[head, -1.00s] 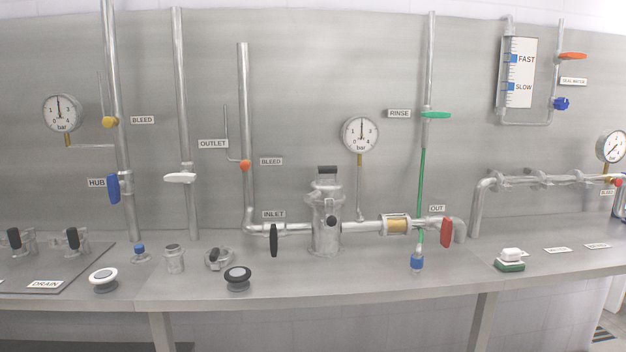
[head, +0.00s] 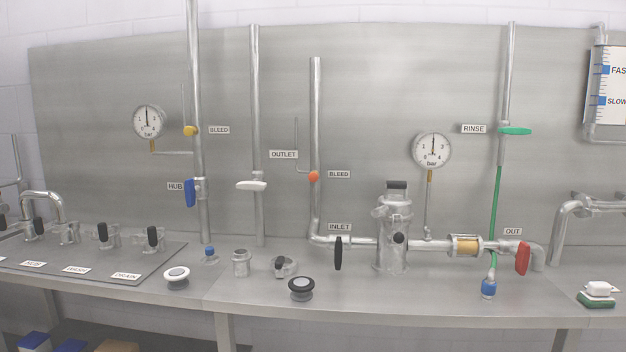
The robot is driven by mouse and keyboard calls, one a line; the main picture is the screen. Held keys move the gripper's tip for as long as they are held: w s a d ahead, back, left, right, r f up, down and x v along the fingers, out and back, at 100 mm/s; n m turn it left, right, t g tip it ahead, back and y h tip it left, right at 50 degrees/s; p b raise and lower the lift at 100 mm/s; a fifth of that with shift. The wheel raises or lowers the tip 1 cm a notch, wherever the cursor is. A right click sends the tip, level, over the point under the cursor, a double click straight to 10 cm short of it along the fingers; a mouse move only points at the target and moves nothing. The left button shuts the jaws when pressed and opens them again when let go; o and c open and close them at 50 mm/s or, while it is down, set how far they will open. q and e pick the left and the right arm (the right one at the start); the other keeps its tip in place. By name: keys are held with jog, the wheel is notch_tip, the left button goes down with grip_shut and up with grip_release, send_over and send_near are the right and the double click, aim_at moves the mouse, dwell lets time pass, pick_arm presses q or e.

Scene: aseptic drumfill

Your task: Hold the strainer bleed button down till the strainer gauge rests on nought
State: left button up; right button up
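The strainer is a steel vessel (head: 393,240) with a dark top handle, standing in the pipe run between the INLET and OUT labels. The strainer gauge (head: 432,150) is a white round dial above it to the right. Its needle points about straight up, around the middle of the scale, not at nought. An orange bleed button (head: 314,176) sits on the outlet pipe, left of the strainer, beside a BLEED label (head: 339,174). Nothing touches it. Neither of my grippers is in view.
A yellow bleed button (head: 190,131) and another gauge (head: 148,121) are at the left. The black inlet handle (head: 338,253) and red outlet handle (head: 523,258) hang in front of the pipe. Loose fittings and a black knob (head: 301,286) stand on the bench.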

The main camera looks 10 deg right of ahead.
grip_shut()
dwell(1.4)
